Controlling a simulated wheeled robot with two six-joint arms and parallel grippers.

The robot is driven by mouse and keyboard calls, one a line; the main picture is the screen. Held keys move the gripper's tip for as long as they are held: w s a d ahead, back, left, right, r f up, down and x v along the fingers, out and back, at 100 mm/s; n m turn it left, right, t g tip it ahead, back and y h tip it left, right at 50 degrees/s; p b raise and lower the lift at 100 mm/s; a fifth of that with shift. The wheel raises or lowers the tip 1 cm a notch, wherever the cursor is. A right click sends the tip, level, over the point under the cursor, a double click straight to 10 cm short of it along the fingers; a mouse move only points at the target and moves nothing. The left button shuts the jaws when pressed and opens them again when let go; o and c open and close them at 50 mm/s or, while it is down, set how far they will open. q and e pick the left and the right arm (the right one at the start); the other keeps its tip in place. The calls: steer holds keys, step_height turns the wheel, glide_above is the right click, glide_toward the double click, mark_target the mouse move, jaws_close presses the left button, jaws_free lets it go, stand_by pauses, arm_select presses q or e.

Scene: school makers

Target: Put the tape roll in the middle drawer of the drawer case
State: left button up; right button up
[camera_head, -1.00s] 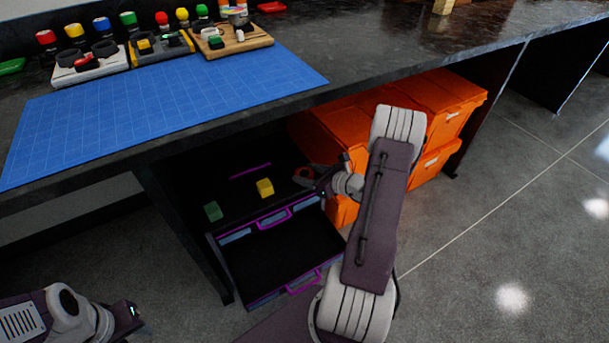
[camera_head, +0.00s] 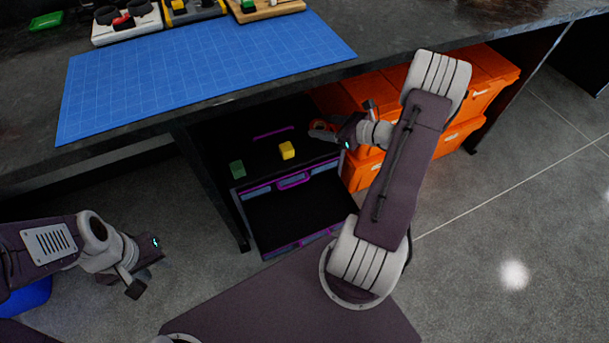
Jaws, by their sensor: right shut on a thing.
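The drawer case stands under the table, with a drawer (camera_head: 300,212) pulled out that looks dark and empty. Purple handles show on the closed front (camera_head: 295,181) above it and on the pulled-out drawer's front edge. I cannot tell for certain which level is open. The fingers are small and partly hidden. My left gripper (camera_head: 143,272) is at the lower left, away from the case; its jaw opening is unclear.
A green block (camera_head: 237,169) and a yellow block (camera_head: 287,150) lie on top of the case. Orange bins (camera_head: 361,170) stand to its right. The tabletop with a blue mat (camera_head: 205,75) overhangs from above, and a dark table leg (camera_head: 215,190) stands left.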

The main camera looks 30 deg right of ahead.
steer(key=s+a+f+n+g+y+b, duration=0.2)
steer(key=s+a+f+n+y, duration=0.15)
steer(key=s+f, duration=0.45)
steer(key=s+a+f+n+g+y+b, duration=0.2)
steer(key=s+a+f, duration=0.4)
steer(key=f, duration=0.4)
steer(key=b, duration=0.7)
glide_above(292, 207)
steer(key=shift+h, duration=0.25)
steer(key=f, duration=0.6)
steer(key=shift+s+f, duration=0.2)
steer(key=shift+s, duration=0.1)
steer(key=shift+w+a, duration=0.1)
steer(key=shift+w, duration=0.15)
step_height(292, 207, down, 4)
steer(key=b, duration=0.4)
steer(key=shift+f, duration=0.25)
steer(key=shift+r+p, duration=0.3)
steer(key=shift+f, duration=0.2)
steer(key=o, duration=1.3)
